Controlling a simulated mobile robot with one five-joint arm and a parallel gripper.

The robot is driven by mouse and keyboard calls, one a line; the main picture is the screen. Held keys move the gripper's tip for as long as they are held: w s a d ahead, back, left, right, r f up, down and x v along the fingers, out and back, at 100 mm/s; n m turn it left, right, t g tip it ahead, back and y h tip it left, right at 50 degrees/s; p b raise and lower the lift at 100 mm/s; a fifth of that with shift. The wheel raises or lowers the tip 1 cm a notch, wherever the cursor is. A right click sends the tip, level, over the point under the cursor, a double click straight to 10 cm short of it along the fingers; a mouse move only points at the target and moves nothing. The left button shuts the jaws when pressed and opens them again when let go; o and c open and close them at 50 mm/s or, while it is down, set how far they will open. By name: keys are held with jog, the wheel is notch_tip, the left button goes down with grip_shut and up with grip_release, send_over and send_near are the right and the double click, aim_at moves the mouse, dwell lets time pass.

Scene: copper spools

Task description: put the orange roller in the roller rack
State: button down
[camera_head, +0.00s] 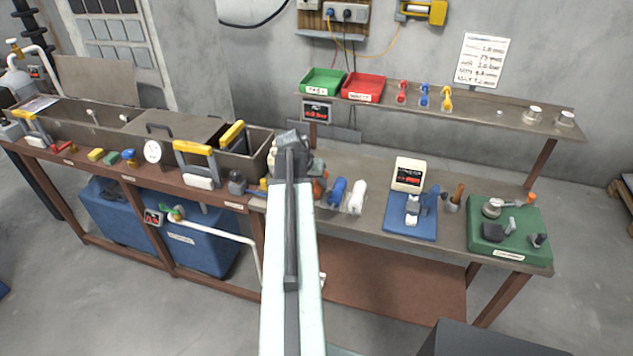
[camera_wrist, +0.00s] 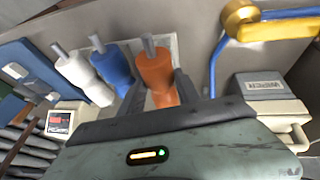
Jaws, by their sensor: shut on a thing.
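My gripper (camera_wrist: 158,88) is shut on the orange roller (camera_wrist: 157,74), one finger on each side of it. The roller has a grey pin at its end and is in line with the blue roller (camera_wrist: 117,66) and the white roller (camera_wrist: 85,75). A pale plate (camera_wrist: 174,46), seemingly the roller rack, shows behind them; I cannot tell whether the orange roller touches it. In the head view my arm partly hides the orange roller (camera_head: 319,187), beside the blue roller (camera_head: 337,190) and white roller (camera_head: 357,197).
To the right are a blue stand (camera_head: 411,222) and a green mat (camera_head: 515,245). A shelf (camera_head: 470,108) runs above the bench.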

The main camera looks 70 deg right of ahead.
jog(key=shift+f, duration=0.5)
jog(key=shift+f+b, duration=0.1)
jog(key=shift+b, duration=0.25)
jog(key=c, duration=0.8)
grip_release()
jog(key=shift+o, duration=0.2)
jog(key=p+v, duration=0.7)
jog(key=v, duration=0.1)
jog(key=shift+w+f, duration=0.1)
